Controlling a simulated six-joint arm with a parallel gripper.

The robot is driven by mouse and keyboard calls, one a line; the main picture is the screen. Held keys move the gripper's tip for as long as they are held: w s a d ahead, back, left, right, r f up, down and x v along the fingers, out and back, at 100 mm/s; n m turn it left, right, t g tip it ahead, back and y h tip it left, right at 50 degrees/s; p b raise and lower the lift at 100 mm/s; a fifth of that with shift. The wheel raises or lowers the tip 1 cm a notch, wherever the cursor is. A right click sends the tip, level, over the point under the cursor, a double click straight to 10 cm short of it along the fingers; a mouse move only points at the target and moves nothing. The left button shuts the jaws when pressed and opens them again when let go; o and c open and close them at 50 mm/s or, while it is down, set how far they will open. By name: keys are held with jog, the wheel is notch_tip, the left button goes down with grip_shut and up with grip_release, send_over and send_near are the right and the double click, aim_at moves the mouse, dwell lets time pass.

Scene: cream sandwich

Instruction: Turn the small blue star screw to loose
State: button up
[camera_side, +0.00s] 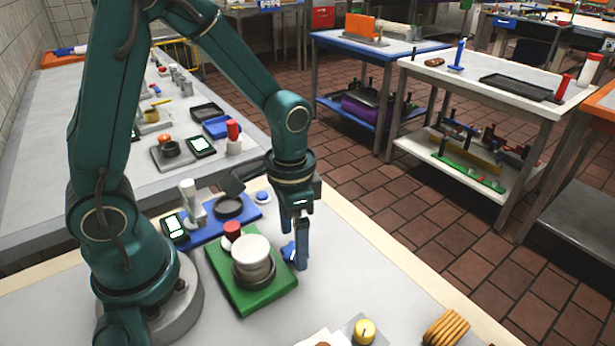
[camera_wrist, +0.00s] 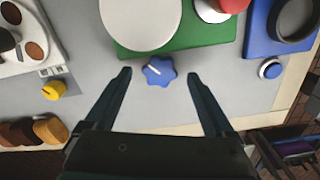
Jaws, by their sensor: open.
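The small blue star screw (camera_wrist: 158,71) sits at the edge of the green base (camera_wrist: 196,37) in the wrist view, with a pale line mark on its top. In the side view the star screw (camera_side: 288,251) shows at the right edge of the green base (camera_side: 226,285), partly hidden behind my gripper. My gripper (camera_side: 302,262) points down beside it. In the wrist view my gripper (camera_wrist: 158,75) is open, with one finger on each side of the screw and a gap to both. Nothing is held.
A white round top (camera_side: 250,249) stands on the green base, with a red knob (camera_side: 232,229) behind it. A blue plate (camera_side: 243,212) with a dark ring (camera_side: 229,207) lies behind. A yellow knob (camera_side: 365,328) and a stack of biscuits (camera_side: 446,327) are at the front. Bare table lies to the right.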

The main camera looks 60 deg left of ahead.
aim_at(290, 251)
notch_tip(290, 251, up, 11)
jog(key=t, duration=0.3)
jog(key=s+a+r+n+t, duration=0.1)
jog(key=s+r, duration=0.1)
jog(key=s, duration=0.5)
jog(key=shift+r+n+t, duration=0.3)
jog(key=shift+n+t, duration=0.1)
jog(key=shift+w, duration=0.1)
